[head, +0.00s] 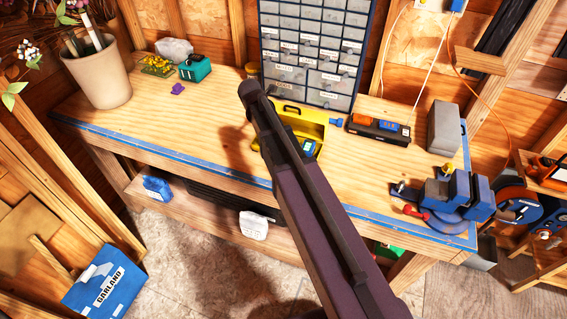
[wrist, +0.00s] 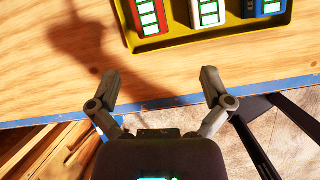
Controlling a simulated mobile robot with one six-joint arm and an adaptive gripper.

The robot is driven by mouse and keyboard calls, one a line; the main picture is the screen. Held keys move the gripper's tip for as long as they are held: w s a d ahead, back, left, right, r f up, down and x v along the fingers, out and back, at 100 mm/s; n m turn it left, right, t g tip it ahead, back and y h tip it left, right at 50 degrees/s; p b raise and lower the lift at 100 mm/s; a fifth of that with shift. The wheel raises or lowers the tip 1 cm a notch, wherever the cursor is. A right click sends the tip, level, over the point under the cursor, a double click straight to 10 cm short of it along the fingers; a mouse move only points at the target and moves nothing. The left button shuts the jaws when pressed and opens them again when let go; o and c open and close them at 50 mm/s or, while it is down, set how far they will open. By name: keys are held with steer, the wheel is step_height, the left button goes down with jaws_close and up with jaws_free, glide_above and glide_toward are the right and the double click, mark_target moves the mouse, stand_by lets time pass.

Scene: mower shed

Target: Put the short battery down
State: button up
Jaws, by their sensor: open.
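In the wrist view my gripper (wrist: 159,75) is open, with its two fingers wide apart and nothing between them. It is over the bench's front edge, below the yellow tray (wrist: 180,43) in the picture. The tray holds a red battery (wrist: 148,18), a white one (wrist: 207,12) and a blue one (wrist: 266,8), side by side and cut off by the top of the frame. I cannot tell which is the short battery. In the head view my arm covers part of the yellow tray (head: 290,112), and my gripper is hidden.
The wooden bench (head: 190,120) has clear room left of my arm. A drawer cabinet (head: 315,50) stands behind the tray. A black-and-orange case (head: 378,128), a grey box (head: 443,128) and a blue vise (head: 450,190) stand at right. A pot (head: 97,75) stands at left.

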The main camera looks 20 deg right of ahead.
steer(key=s+d+f+m+g+y, duration=0.1)
steer(key=s+d+m+g+y, duration=0.1)
steer(key=s+m, duration=2.1)
steer(key=m+g, duration=0.1)
steer(key=m, duration=0.2)
steer(key=shift+s+d+f+m+y, duration=0.15)
steer(key=shift+s+d+m+y, duration=0.1)
steer(key=shift+s+m+y, duration=0.1)
steer(key=shift+f, duration=0.1)
step_height(320, 180, down, 7)
steer(key=b, duration=0.7)
steer(key=c, duration=0.6)
